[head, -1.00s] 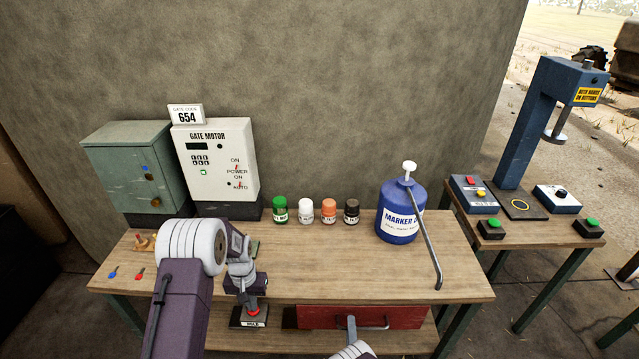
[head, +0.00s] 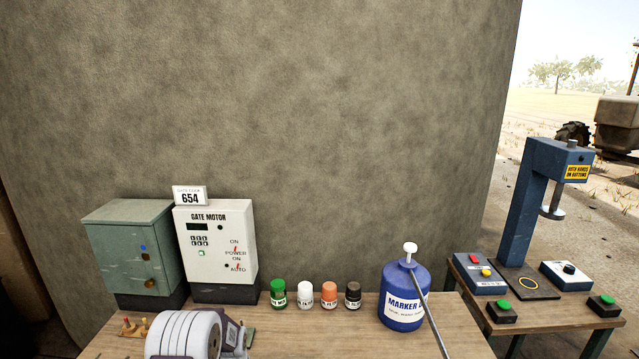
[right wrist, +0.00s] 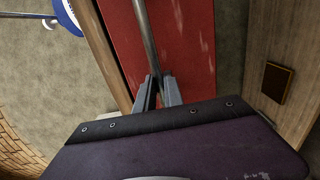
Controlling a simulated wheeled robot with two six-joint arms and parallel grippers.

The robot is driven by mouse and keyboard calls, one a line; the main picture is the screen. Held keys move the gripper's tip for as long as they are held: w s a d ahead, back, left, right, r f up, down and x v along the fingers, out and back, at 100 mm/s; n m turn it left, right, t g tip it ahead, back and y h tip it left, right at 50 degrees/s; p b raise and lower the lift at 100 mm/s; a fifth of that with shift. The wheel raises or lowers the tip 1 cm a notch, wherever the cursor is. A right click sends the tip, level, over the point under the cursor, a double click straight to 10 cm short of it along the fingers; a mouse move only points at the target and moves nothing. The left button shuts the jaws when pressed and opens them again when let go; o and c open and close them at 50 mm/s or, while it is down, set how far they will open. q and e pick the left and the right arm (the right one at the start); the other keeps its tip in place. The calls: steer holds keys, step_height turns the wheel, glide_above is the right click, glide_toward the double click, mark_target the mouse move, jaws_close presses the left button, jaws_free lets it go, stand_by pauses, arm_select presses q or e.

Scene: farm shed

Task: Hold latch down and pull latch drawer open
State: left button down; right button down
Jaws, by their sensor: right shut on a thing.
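In the right wrist view, the red drawer (right wrist: 188,40) fills the upper middle, with its long grey bar handle (right wrist: 145,30) running across its front. My right gripper (right wrist: 156,88) is shut on the handle, its two grey fingers on either side of the bar. How far the drawer stands open cannot be told from this view. The latch is in neither current view, and the drawer is below the head view.
The tabletop (head: 270,335) carries a gate motor box (head: 215,255), a green cabinet (head: 130,250), several small jars and a blue marker bottle (head: 403,310). In the right wrist view, a dark brown block (right wrist: 276,82) is on the wooden surface at right.

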arm_select(q)
steer(key=shift+s+f, duration=0.25)
arm_select(e)
steer(key=shift+s+a, duration=0.1)
steer(key=shift+s, duration=2.35)
arm_select(q)
steer(key=shift+w+r, duration=0.15)
steer(key=shift+r, duration=1.7)
steer(key=shift+w+r, duration=0.1)
steer(key=shift+r, duration=1.7)
arm_select(e)
steer(key=c, duration=1.4)
jaws_free()
steer(key=shift+o, duration=0.2)
